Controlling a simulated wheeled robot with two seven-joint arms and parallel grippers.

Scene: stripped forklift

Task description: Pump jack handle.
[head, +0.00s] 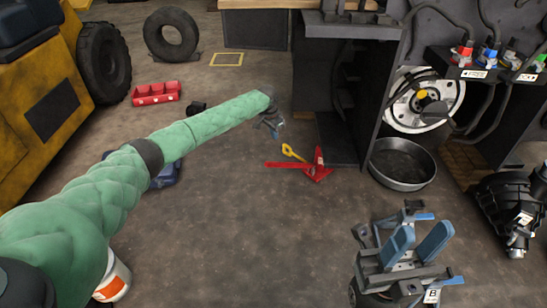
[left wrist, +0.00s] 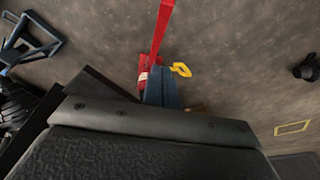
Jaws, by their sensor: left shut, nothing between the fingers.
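A red floor jack (head: 318,172) stands on the floor left of the round metal pan, with a long red handle (head: 283,165) reaching left, low over the floor. In the left wrist view the handle (left wrist: 163,25) runs up from the jack body (left wrist: 143,78), which is partly hidden behind my gripper. My left gripper (head: 274,123) is shut and empty, above and left of the jack; its blue fingers (left wrist: 162,90) appear just below the handle in the wrist view, apparently not holding it. My right gripper (head: 415,245) is open and empty, at lower right.
A yellow hook-like piece (head: 291,152) is beside the handle; it also shows in the left wrist view (left wrist: 181,69). The forklift frame (head: 340,90) and the metal pan (head: 402,165) stand right of the jack. A red bin (head: 155,93) and tyre (head: 171,34) are at upper left.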

